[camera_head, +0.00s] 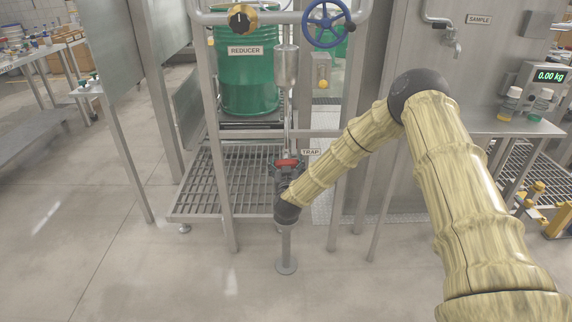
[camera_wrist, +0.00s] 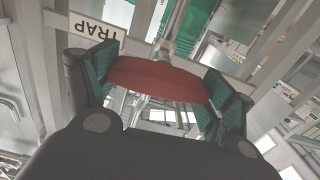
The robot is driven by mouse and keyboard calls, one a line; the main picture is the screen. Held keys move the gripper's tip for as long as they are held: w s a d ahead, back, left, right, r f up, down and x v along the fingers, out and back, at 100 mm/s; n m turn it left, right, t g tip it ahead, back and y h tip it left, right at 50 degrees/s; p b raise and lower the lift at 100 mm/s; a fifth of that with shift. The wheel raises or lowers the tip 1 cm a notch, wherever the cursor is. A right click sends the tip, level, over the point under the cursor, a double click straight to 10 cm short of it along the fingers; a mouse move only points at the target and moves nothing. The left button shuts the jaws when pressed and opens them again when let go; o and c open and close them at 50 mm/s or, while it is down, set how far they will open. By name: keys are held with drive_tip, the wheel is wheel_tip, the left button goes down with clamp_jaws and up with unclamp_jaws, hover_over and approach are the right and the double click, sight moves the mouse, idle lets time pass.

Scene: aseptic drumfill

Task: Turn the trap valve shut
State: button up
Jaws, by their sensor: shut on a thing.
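The trap valve's red handle (camera_wrist: 158,80) lies between the two green-padded fingers of my gripper (camera_wrist: 160,92) in the wrist view. The fingers are shut on the handle from both sides. In the head view the red handle (camera_head: 287,163) shows at the end of my arm, beside the TRAP label (camera_head: 311,152). My gripper (camera_head: 286,172) reaches it from the front, low on the steel frame. The valve body is mostly hidden behind my wrist. The TRAP label also shows tilted in the wrist view (camera_wrist: 98,28).
A green drum (camera_head: 248,80) with a REDUCER label stands behind the frame. A blue handwheel (camera_head: 325,24) and a black-and-yellow knob (camera_head: 242,18) sit above. A grated platform (camera_head: 200,190) lies behind the valve. A bench with sample bottles (camera_head: 508,104) is at right. The floor at left is clear.

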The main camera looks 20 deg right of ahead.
drive_tip(key=shift+m, duration=0.5)
drive_tip(key=o, duration=0.9)
drive_tip(key=shift+o, duration=0.2)
drive_tip(key=v, duration=1.2)
